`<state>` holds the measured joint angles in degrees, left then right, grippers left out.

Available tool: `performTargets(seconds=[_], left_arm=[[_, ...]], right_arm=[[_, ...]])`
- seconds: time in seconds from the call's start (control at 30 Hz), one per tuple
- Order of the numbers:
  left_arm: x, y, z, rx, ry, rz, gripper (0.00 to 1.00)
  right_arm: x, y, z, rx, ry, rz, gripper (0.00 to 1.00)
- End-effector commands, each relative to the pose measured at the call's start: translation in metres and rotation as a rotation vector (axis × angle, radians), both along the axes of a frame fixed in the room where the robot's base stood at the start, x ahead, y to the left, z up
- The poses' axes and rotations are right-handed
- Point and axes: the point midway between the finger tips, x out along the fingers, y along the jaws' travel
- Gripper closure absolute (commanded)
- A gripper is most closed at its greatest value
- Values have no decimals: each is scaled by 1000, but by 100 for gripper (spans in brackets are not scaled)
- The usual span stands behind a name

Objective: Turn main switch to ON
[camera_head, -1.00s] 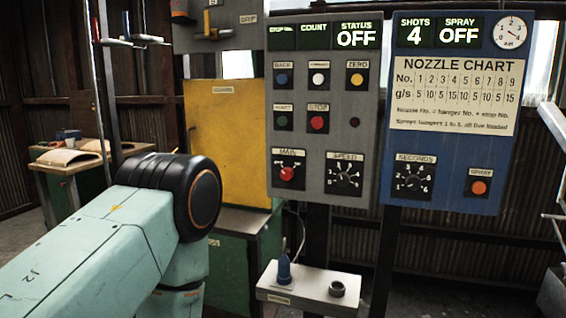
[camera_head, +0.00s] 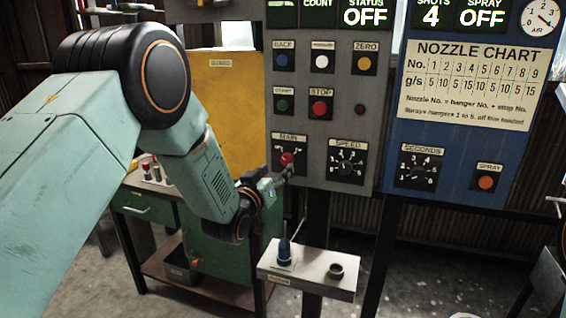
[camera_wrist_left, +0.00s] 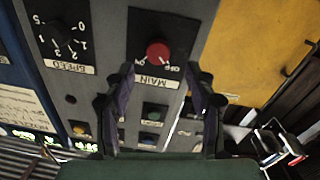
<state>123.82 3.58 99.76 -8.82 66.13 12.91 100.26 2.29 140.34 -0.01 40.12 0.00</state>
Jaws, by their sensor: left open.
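The MAIN switch is a red knob (camera_head: 287,158) on a black plate, low on the left of the grey control panel (camera_head: 337,225). In the left wrist view the red knob (camera_wrist_left: 158,51) appears upside down, with the OFF and ON marks below it. Which mark it points at is too small to tell. My left gripper (camera_head: 284,171) is just in front of the MAIN plate and partly hides it. In the left wrist view its two dark fingers (camera_wrist_left: 161,72) are open and empty, one on each side of the knob's line, short of it. My right gripper is not in view.
The SPEED dial (camera_head: 347,162) sits right of MAIN, and the STOP button (camera_head: 320,106) above. The STATUS display (camera_head: 366,16) reads OFF. A grey shelf (camera_head: 308,275) with a blue-tipped item juts out below. A yellow guard panel (camera_head: 222,95) stands left.

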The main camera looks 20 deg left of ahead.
Motion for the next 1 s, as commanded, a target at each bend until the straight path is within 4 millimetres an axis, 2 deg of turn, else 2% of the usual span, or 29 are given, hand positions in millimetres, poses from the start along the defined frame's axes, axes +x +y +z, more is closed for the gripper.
performTargets(seconds=[0.2,0.4,0.6,0.87,1.0], left_arm=[[31,-3,-1,2,0,0,44],[51,-4,-1,1,1,2,44],[60,-4,-1,0,3,1,44],[61,-4,-1,1,3,2,44],[61,-4,-1,1,3,2,56]], right_arm=[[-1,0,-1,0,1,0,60],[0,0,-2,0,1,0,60],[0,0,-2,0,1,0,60],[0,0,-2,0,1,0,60],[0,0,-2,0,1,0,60]])
